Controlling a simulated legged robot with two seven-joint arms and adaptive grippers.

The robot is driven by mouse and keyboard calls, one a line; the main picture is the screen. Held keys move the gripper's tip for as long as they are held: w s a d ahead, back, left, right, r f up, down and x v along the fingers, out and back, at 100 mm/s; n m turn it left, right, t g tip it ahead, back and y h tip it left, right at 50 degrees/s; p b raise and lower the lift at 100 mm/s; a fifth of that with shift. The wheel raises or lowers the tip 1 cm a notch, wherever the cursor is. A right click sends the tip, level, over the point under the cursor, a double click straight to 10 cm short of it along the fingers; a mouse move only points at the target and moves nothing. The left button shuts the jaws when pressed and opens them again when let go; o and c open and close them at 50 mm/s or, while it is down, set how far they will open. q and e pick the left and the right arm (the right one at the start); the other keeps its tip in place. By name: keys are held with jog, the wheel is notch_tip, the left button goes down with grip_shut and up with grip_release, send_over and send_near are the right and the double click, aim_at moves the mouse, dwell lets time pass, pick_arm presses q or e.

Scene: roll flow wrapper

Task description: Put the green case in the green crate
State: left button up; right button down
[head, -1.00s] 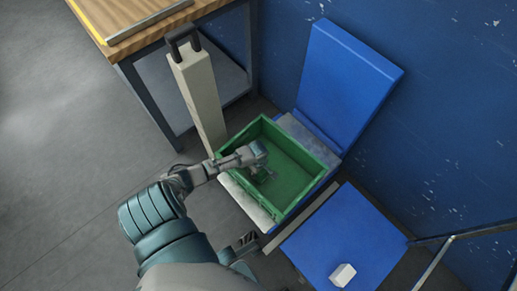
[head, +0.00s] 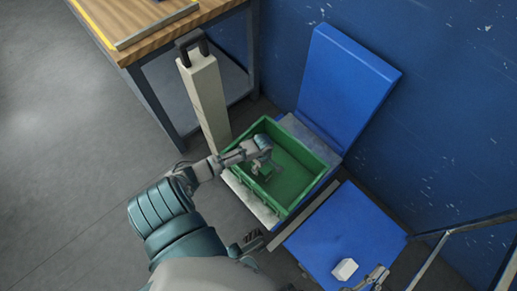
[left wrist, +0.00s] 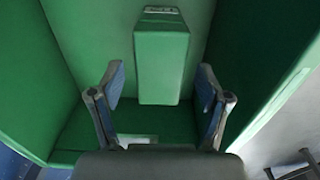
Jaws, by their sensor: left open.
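The green crate (head: 312,155) stands on the seat of a blue-backed stand in the head view; its walls (left wrist: 75,50) fill much of the left wrist view. My left gripper (head: 264,170) reaches down into the crate. In the left wrist view my left gripper (left wrist: 160,85) is open, with its two fingers spread apart. The green case (left wrist: 163,60) is inside the crate, ahead of the gap between the fingers, with clear space on both sides. My arm mostly hides the case in the head view. My right gripper (head: 376,278) shows small at the lower right; its jaw state is unclear.
A white box (head: 344,269) lies on a blue panel (head: 345,235) beside the right gripper. A pale post with a black handle (head: 203,95) stands left of the crate. A wooden table (head: 130,25) is at the upper left. A blue wall closes the right side.

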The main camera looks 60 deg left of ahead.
pick_arm(q)
notch_tip(320, 180, up, 6)
jog(key=shift+f+p, duration=0.1)
jog(key=shift+p, duration=1.05)
jog(key=d+r+m+t+h, duration=0.1)
jog(key=d+r+m+t, duration=0.25)
jog(key=d+m, duration=0.45)
jog(key=d+r+m+t+h, duration=0.25)
jog(key=d+m+t, duration=0.3)
jog(key=d, duration=0.55)
jog(key=s+d+r+m+t, duration=0.1)
jog(key=d+r+m+t, duration=0.1)
jog(key=r, duration=0.7)
jog(key=s+d+r+m+t, duration=0.2)
jog(key=d+r+m+t, duration=0.1)
jog(key=r+m, duration=0.4)
notch_tip(320, 180, up, 4)
jog(key=shift+s+f+t, duration=0.15)
jog(key=shift+f+t, duration=0.05)
jog(key=shift+t, duration=0.7)
pick_arm(e)
notch_tip(320, 180, down, 7)
jog(key=g+h, duration=0.1)
jog(key=g, duration=0.4)
jog(key=shift+d, duration=0.35)
pick_arm(q)
jog(key=shift+h, duration=0.25)
pick_arm(e)
jog(key=shift+w+r, duration=0.1)
